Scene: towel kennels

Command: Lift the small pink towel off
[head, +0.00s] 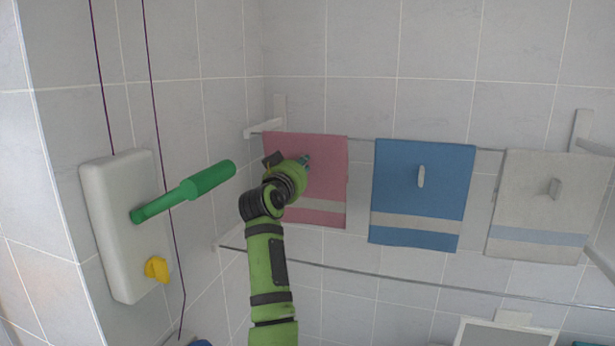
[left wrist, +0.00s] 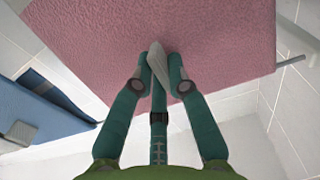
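The pink towel (head: 322,178) hangs over the upper rail at the left of the row, with a pale band near its bottom. It fills the upper part of the left wrist view (left wrist: 110,40). My left gripper (head: 305,160) is at the towel's front, partly hidden by its own arm in the head view. In the left wrist view, its teal fingers (left wrist: 160,68) are closed around a grey tab (left wrist: 157,56) on the towel. My right gripper is not in view.
A blue towel (head: 420,190) and a white towel (head: 535,215) hang to the right, each with a tab. A lower rail (head: 380,277) runs below. A white wall box (head: 110,220) with a green handle (head: 190,188) and yellow knob (head: 157,269) is at left.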

